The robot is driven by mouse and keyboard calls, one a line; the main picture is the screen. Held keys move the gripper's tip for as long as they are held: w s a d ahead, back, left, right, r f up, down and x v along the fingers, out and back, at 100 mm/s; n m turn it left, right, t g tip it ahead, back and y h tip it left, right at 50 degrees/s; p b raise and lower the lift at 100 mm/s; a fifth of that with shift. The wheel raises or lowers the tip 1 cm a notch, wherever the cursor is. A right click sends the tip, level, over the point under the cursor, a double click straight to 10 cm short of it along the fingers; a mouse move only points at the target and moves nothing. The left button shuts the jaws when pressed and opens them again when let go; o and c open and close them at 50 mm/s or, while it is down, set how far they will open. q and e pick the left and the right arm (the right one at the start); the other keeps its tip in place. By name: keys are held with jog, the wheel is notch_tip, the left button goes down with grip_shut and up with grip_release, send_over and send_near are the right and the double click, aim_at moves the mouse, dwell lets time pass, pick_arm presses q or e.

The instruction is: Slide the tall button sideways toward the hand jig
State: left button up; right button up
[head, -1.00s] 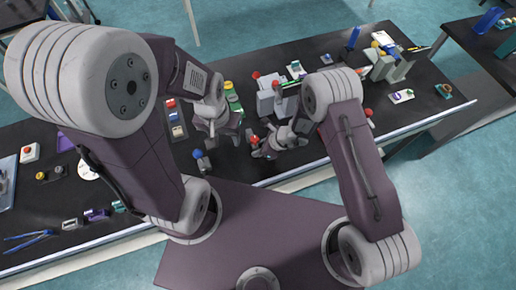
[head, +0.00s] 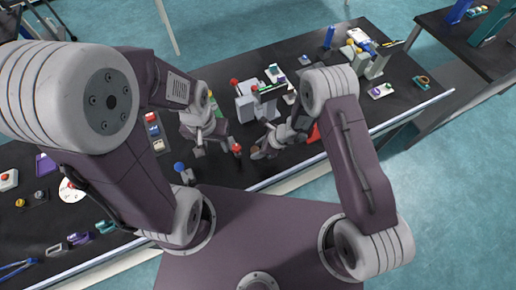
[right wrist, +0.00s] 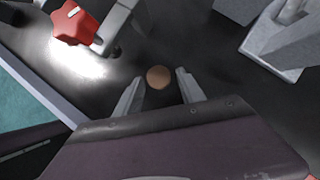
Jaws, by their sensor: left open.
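A small round tan-brown top (right wrist: 158,77), which looks like the tall button seen from above, stands just beyond and between the fingertips of my right gripper (right wrist: 159,90). The fingers are apart, and I see no contact with it. In the head view my right gripper (head: 262,150) is low over the black table, and it hides much of the button's spot. My left gripper (head: 205,142) is open and empty, left of the right one. I cannot tell for sure which fixture is the hand jig.
A red star knob (right wrist: 74,22) on a grey bracket is close to the upper left of the right gripper; a grey block (right wrist: 278,45) is at the upper right. In the head view a blue-topped lever (head: 180,167) stands near the front edge. Grey machine parts (head: 247,107) stand behind the grippers.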

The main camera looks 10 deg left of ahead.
jog(key=shift+s+a, duration=0.1)
jog(key=v, duration=0.9)
jog(key=shift+b, duration=0.35)
